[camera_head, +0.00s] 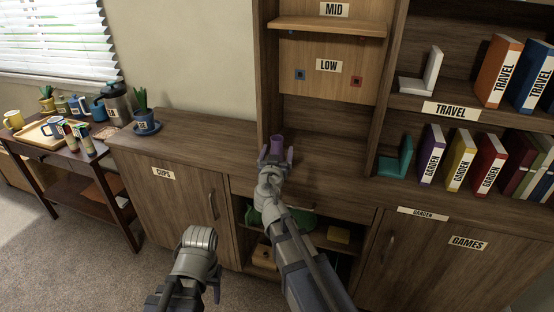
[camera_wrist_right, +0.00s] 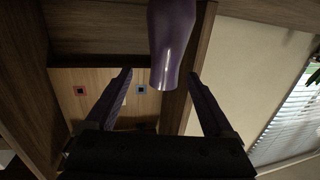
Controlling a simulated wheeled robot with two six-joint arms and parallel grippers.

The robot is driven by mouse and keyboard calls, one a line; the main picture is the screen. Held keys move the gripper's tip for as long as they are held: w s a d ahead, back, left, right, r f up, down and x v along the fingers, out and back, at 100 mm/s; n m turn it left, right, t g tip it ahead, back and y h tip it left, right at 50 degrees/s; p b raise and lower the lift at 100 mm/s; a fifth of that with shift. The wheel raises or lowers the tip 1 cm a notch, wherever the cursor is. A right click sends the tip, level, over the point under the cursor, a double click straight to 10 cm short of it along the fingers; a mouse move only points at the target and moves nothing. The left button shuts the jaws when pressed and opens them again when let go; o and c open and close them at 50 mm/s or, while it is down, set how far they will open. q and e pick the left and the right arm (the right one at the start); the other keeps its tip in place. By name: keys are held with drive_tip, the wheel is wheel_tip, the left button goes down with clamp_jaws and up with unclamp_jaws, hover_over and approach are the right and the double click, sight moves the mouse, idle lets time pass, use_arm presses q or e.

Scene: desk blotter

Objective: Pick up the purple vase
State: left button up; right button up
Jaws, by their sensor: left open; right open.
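The purple vase (camera_head: 277,144) stands on the wooden counter below the LOW panel, partly hidden behind my right gripper in the head view. It also shows in the right wrist view (camera_wrist_right: 172,42), an upside-down view, running out of the top edge. My right gripper (camera_head: 277,158) is open right in front of the vase. In the wrist view its two fingers (camera_wrist_right: 161,76) are apart, with the end of the vase showing between their tips; I cannot tell whether they touch it. My left gripper (camera_head: 197,240) is low in front of the CUPS cabinet, away from the vase.
A wooden side wall (camera_head: 272,75) rises left of the vase. A teal bookend (camera_head: 397,163) and GARDEN books (camera_head: 460,170) stand to the right. A potted plant (camera_head: 145,120) stands on the counter's left end. An open shelf with items lies below the counter.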

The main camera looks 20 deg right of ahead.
drive_tip(key=shift+x, duration=1.35)
drive_tip(key=shift+a+f+b+x, duration=0.1)
drive_tip(key=shift+b+x, duration=0.1)
drive_tip(key=shift+x, duration=0.65)
drive_tip(key=shift+a+f+b+x, duration=0.15)
drive_tip(key=shift+x, duration=0.75)
drive_tip(key=shift+a+f+b+x, duration=0.1)
drive_tip(key=shift+b+x, duration=0.1)
drive_tip(key=shift+x, duration=0.65)
clamp_jaws()
